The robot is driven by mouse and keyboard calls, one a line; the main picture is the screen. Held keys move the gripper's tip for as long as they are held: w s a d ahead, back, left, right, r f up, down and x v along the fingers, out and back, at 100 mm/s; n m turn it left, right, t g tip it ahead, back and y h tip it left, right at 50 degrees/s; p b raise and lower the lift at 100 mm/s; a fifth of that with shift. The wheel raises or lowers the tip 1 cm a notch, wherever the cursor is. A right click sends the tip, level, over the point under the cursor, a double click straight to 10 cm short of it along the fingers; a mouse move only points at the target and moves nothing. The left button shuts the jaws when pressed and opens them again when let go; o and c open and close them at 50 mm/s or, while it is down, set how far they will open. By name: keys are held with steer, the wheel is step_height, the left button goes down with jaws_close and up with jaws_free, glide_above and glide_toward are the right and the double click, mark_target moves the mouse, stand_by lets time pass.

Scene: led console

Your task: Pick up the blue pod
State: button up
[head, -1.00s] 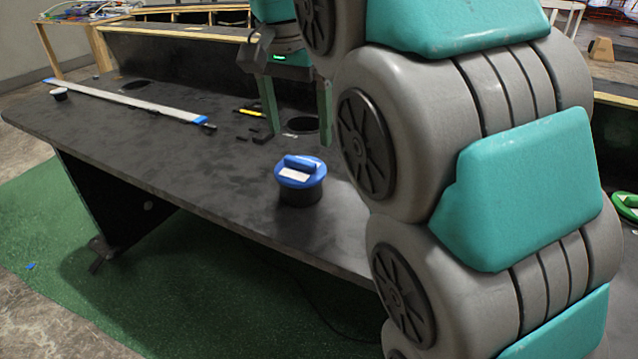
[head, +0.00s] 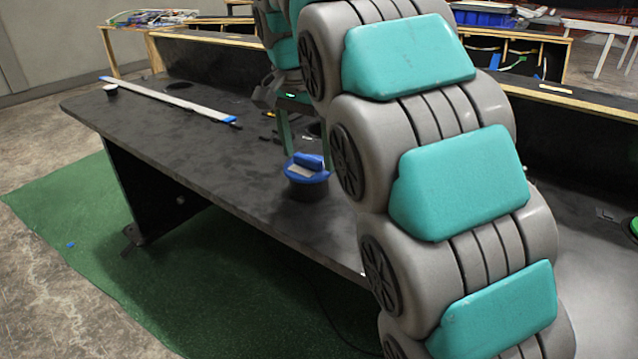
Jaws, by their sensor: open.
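The blue pod (head: 307,174) has a blue lid with a raised handle bar, a pale label and a dark round body. It stands upright on the black table (head: 215,165), close to the front edge. My gripper (head: 305,150) is open, with its green fingers pointing down. The left finger ends just above and behind the lid's left side. The right finger is partly hidden by my arm. I cannot tell whether the fingers touch the pod; nothing shows between them as held.
A green object (head: 634,226) sits at the right edge. The table's front left is clear.

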steer(key=shift+c, duration=0.2)
steer(key=c, duration=1.1)
steer(key=shift+r, duration=0.25)
steer(key=shift+c, duration=0.3)
